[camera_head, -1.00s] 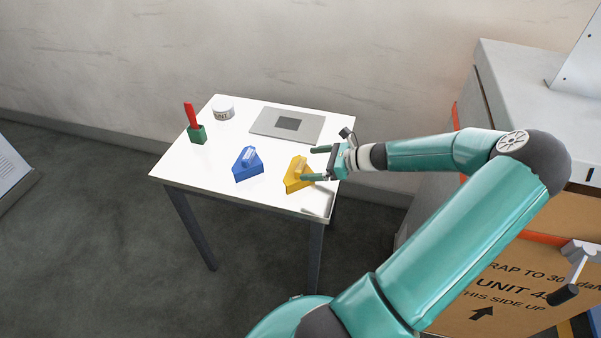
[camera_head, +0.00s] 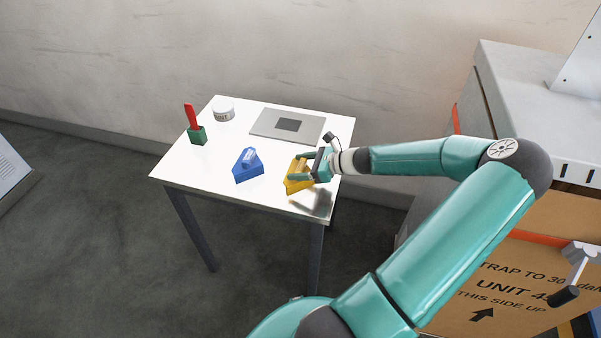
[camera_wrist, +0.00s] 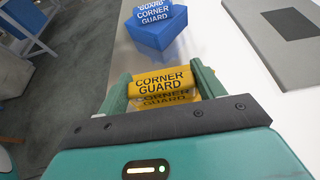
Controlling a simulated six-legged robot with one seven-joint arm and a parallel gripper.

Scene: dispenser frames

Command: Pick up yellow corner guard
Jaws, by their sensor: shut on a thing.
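The yellow corner guard (camera_head: 294,187) is near the front right of the white table (camera_head: 215,179), partly hidden behind my gripper in the head view. In the wrist view, the yellow corner guard (camera_wrist: 161,84) sits between my gripper's two green fingers, its "CORNER GUARD" label facing the camera. My gripper (camera_head: 296,167) reaches in from the right and is shut on it; it also shows in the wrist view (camera_wrist: 160,84). Whether the guard touches the table is hard to tell.
A blue corner guard (camera_head: 248,167) stands just left of the yellow one. A grey plate (camera_head: 268,123) lies behind. A white tin (camera_head: 223,112) and a green block (camera_head: 197,137) with a red-handled thing (camera_head: 190,115) are at the table's left back. Cartons (camera_head: 500,290) stand to the right.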

